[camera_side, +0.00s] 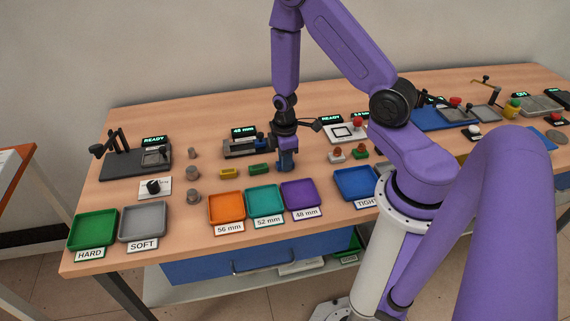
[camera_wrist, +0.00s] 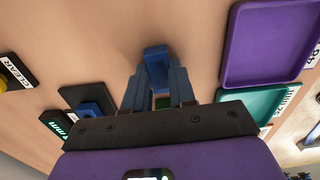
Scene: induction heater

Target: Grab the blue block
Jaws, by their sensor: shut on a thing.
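My gripper (camera_side: 286,165) points down at the table behind the purple tray. In the wrist view, the blue block (camera_wrist: 157,66) sits between the two fingertips of my gripper (camera_wrist: 158,82), which are shut on it. In the side view the fingers hide most of the block, and I cannot tell whether it touches the table. A green block (camera_side: 259,169) and a yellow block (camera_side: 229,172) lie on the table to the left of my gripper.
Orange (camera_side: 227,207), teal (camera_side: 264,200) and purple (camera_side: 300,194) trays labelled 56, 52 and 48 mm stand in front. A measuring device (camera_side: 240,148) stands behind, its display reading 48 mm. Red-topped buttons (camera_side: 337,154) are to the right. Grey cylinders (camera_side: 193,173) stand left.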

